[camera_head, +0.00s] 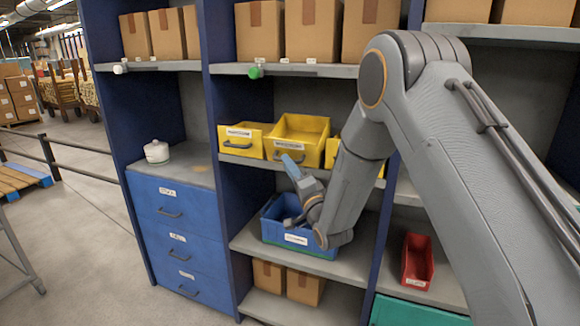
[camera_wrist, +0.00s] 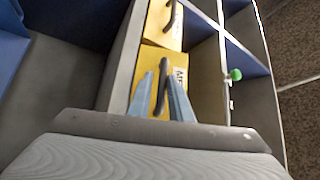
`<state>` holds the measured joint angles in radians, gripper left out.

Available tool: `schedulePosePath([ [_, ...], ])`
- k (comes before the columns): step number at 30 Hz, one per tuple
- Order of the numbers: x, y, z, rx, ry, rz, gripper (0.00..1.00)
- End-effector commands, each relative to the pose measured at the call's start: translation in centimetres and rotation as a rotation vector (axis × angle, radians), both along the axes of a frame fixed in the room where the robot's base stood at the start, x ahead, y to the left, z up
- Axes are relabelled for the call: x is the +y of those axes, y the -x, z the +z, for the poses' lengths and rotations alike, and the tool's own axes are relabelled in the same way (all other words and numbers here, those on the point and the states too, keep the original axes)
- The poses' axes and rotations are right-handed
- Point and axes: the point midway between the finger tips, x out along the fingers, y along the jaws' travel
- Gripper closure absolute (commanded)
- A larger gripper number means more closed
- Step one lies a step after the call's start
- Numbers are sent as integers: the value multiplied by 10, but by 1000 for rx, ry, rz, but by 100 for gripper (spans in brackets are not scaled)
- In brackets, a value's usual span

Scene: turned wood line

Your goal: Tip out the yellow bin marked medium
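Several yellow bins stand on the middle shelf of the blue rack. In the head view, the middle yellow bin (camera_head: 313,128) has an open top and a handle and label on its front; the label is too small to read there. In the wrist view, the nearer yellow bin (camera_wrist: 150,66) has a label that seems to begin "ME". My gripper (camera_head: 289,160) is in front of the middle bin. In the wrist view, my gripper's fingers (camera_wrist: 165,68) are apart, with the dark handle (camera_wrist: 162,95) between them; whether they touch it is unclear.
Another yellow bin (camera_head: 240,133) stands close on the left; a third is mostly hidden behind my arm. A blue bin (camera_head: 272,228) sits on the shelf below, under my gripper. A red bin (camera_head: 416,262) stands lower right. Blue uprights (camera_head: 222,60) flank the bay.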

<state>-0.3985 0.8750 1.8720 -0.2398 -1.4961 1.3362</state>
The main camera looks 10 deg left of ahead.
Motion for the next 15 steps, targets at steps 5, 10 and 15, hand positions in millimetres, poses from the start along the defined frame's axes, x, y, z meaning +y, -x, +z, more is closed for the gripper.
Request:
schedulePosePath([
  [5,0,0,1,-2,-1,0,70],
  [10,0,0,1,-4,-2,0,70],
  [15,-8,10,-3,-3,-2,0,70],
])
